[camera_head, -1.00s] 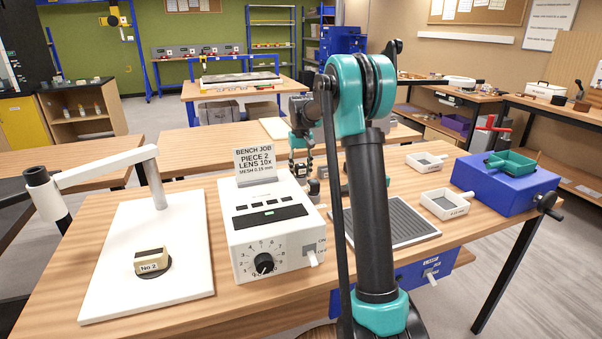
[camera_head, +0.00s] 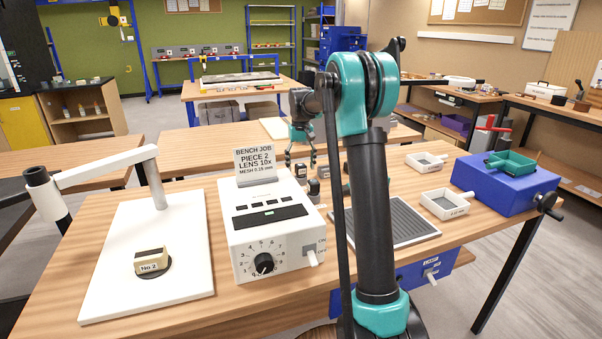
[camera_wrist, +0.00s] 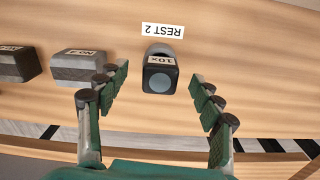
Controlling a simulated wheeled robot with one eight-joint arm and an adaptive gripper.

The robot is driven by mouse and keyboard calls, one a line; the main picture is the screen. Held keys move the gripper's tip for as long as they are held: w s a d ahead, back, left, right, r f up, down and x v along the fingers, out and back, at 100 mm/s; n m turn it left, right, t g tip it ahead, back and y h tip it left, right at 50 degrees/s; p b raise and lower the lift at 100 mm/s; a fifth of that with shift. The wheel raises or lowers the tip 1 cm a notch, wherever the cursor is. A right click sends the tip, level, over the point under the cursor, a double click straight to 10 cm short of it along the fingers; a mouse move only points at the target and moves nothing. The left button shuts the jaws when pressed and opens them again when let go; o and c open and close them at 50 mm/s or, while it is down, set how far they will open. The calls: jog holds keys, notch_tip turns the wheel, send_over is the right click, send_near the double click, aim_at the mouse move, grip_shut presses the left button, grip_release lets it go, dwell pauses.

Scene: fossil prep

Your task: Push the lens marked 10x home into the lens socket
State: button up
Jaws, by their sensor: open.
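The lens marked 10x (camera_wrist: 160,75) is a dark, short piece with a pale face, on the wooden bench beside a label reading REST 2 (camera_wrist: 162,30). In the wrist view my gripper (camera_wrist: 160,92) is open, its green fingers on either side of the lens and apart from it. In the head view my gripper (camera_head: 300,157) hangs over the bench behind the white control box. Small dark items there are too small to tell apart. A white stand (camera_head: 105,167) at the left carries a dark-and-white cylinder (camera_head: 40,185) on its arm; I cannot make out a socket opening.
Grey blocks, one marked No 3 (camera_wrist: 78,66), lie left of the lens. The white control box (camera_head: 270,228) with a sign stands mid-bench. A No 2 piece (camera_head: 151,261) lies on the stand's white base (camera_head: 125,225). A blue box (camera_head: 505,185) is at right.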

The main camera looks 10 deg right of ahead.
aim_at(298, 170)
notch_tip(298, 170, up, 9)
jog(key=shift+f, duration=0.1)
jog(key=shift+c, duration=0.2)
jog(key=shift+r, duration=0.2)
jog(key=shift+c, duration=0.7)
jog(key=s+r+n+t, duration=0.1)
jog(key=s+r+t, duration=0.2)
jog(key=s+t, duration=0.1)
jog(key=shift+y, duration=0.4)
jog(key=x, duration=1.8)
jog(key=shift+w+d+r, duration=0.2)
jog(key=shift+w+d, duration=0.1)
jog(key=shift+w, duration=0.05)
jog(key=shift+c, duration=0.2)
grip_shut()
